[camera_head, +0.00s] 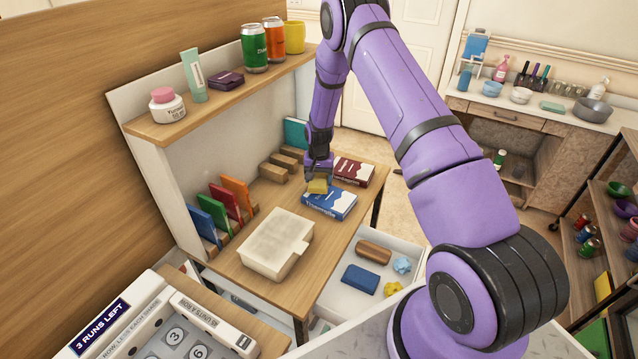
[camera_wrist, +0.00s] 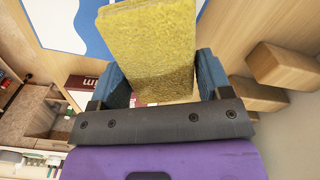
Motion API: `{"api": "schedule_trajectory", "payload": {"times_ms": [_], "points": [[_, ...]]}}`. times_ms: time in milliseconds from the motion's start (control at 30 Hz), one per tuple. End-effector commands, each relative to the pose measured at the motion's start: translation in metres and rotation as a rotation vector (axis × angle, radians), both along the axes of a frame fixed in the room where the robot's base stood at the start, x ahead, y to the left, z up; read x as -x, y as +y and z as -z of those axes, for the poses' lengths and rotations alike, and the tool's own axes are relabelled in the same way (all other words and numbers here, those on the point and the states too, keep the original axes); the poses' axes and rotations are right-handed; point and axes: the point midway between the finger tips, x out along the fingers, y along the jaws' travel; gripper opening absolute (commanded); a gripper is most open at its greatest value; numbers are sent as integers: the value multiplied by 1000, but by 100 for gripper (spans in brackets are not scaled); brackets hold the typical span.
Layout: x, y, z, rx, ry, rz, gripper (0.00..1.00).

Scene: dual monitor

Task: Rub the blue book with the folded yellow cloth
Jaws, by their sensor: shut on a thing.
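The blue book (camera_head: 333,205) lies flat on the wooden desk, its white-lettered spine facing the front. In the wrist view its blue and white cover (camera_wrist: 72,22) shows at the top left. My gripper (camera_head: 318,179) points down over the book's back left part. It is shut on the folded yellow cloth (camera_head: 317,187), which fills the space between the fingers in the wrist view (camera_wrist: 150,52). The cloth is at the book's cover; I cannot tell whether it touches it. The cloth hides part of the book.
A dark red book (camera_head: 352,172) lies just behind the blue book. Wooden blocks (camera_head: 274,172) sit at the back left, near upright folders (camera_head: 222,205). An open white drawer (camera_head: 345,303) holds several items below the desk's right edge.

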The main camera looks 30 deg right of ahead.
Motion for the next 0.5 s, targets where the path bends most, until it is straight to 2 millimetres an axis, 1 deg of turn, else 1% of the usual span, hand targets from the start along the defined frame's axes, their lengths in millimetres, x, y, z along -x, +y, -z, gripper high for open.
{"api": "schedule_trajectory", "payload": {"times_ms": [500], "points": [[-4, -3, -46, -1, 1, -3, 53]]}}
